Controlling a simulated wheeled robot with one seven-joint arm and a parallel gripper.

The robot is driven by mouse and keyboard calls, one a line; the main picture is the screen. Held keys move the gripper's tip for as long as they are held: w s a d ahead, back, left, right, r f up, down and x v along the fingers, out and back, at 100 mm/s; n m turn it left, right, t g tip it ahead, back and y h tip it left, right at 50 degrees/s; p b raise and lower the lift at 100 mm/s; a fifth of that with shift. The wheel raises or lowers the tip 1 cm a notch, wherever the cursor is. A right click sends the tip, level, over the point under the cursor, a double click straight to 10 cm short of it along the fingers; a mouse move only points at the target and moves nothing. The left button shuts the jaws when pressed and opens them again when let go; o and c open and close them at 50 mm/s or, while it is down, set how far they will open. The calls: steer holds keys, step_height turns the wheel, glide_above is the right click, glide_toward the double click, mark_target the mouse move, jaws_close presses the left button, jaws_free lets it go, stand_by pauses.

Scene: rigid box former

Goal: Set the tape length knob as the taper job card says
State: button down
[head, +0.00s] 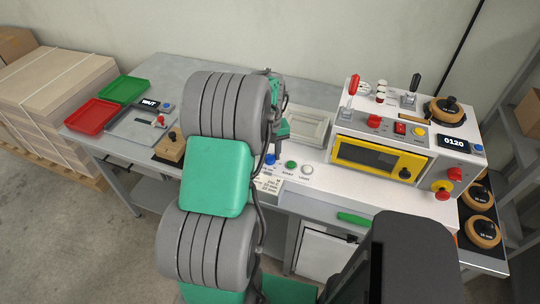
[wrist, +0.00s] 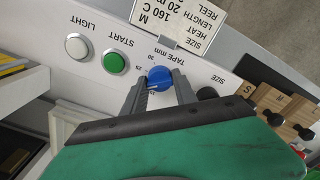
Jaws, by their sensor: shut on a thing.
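The blue tape length knob (wrist: 158,76) is on the white panel under the "TAPE mm" label, with small scale numbers such as 25 and 30 beside it. My gripper (wrist: 160,84) is shut on it, one finger on each side. The fingers hide part of the scale, and I cannot tell for sure where the knob points. The job card (wrist: 187,20) stands beside the panel, upside down in the wrist view; it reads size M, heat 160 C and length 20, with the reel line cut off. In the head view the knob (head: 270,159) shows beside my arm.
The green START button (wrist: 114,62) and white LIGHT button (wrist: 77,46) are in the knob's row; a dark SIZE knob (wrist: 206,94) is close on its other side. The machine (head: 380,158) with a yellow-framed window stands to the right. Red and green trays (head: 92,114) lie left.

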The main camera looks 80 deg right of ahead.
mark_target(270, 155)
steer(key=shift+n, duration=0.6)
steer(key=c, duration=1)
jaws_free()
steer(key=shift+o, duration=0.2)
step_height(270, 155, up, 8)
steer(key=shift+f+b, duration=0.1)
steer(key=shift+b, duration=0.6)
